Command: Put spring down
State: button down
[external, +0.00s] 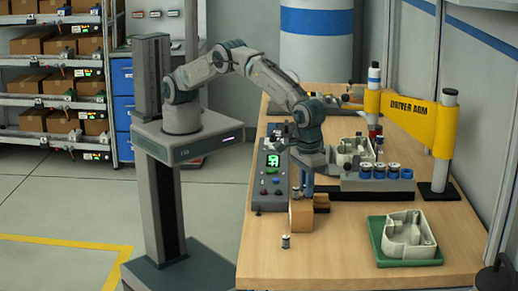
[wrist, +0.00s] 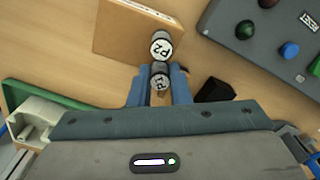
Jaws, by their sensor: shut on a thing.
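My gripper (external: 307,192) points down just above the wooden block (external: 301,216) near the table's front left edge. In the wrist view its blue fingers (wrist: 160,90) are shut on a small grey cylindrical piece (wrist: 160,77) with a marked end, seemingly the spring; no coils can be made out. The fingers hide much of it, and it is hard to see in the external view. A small cylinder marked P2 (wrist: 161,46) stands just beyond it, beside the block. This cylinder (external: 285,241) stands upright on the table in the external view.
A control panel (external: 270,180) lies left of my gripper. A grey rack (external: 377,183) with several blue-and-white cylinders is to the right. A green tray (external: 376,228) with a pale casting (external: 409,233) lies front right. The yellow driver arm (external: 408,115) stands behind. The front middle tabletop is clear.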

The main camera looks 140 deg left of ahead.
jog(key=shift+f, duration=0.15)
jog(key=c, duration=1.3)
grip_release()
jog(key=shift+c, duration=0.2)
